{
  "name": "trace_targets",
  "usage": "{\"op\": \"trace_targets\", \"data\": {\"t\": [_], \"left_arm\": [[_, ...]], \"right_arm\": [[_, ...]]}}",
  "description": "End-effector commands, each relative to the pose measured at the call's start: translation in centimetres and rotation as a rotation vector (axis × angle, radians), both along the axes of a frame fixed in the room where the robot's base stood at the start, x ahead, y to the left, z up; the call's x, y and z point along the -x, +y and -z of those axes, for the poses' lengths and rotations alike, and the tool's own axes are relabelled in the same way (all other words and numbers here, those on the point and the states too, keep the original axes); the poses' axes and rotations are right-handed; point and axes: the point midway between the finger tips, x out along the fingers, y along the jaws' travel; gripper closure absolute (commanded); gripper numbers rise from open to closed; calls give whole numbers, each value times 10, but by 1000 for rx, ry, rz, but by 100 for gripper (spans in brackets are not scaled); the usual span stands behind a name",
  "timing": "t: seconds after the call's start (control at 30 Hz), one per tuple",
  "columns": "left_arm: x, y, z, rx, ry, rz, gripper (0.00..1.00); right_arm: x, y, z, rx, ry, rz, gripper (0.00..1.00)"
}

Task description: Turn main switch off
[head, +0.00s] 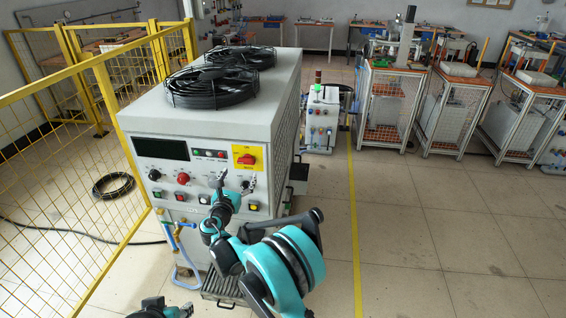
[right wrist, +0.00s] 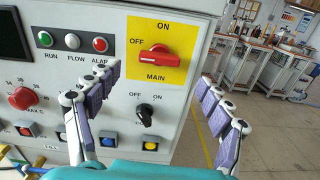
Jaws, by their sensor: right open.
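The main switch is a red rotary handle (right wrist: 155,62) on a yellow plate marked ON at the top, OFF at the left and MAIN below. The handle lies roughly sideways; its exact setting is hard to tell. In the head view the switch (head: 246,160) sits at the upper right of the heater's front panel. My right gripper (right wrist: 160,75) is open and empty in front of the panel, its fingers spread to the left and right of the switch. It also shows in the head view (head: 233,182), just below the switch.
The white induction heater (head: 215,118) carries two black fans. A black ON/OFF knob (right wrist: 146,110), a red knob (right wrist: 23,98) and several buttons lie near the switch. A yellow mesh fence (head: 75,170) stands at left.

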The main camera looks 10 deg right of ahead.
Motion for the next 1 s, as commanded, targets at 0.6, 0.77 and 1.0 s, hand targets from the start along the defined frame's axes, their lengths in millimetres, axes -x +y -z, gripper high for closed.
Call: {"op": "trace_targets", "data": {"t": [0.6, 0.77, 1.0], "left_arm": [[0, 0, 18, 0, 0, 0, 60], [0, 0, 19, 0, 0, 0, 60], [0, 0, 19, 0, 0, 0, 60]], "right_arm": [[-67, -10, 2, 73, 19, -28, 21], [-73, -12, 2, 72, 20, -28, 21], [-73, -12, 1, 71, 20, -28, 29]]}}
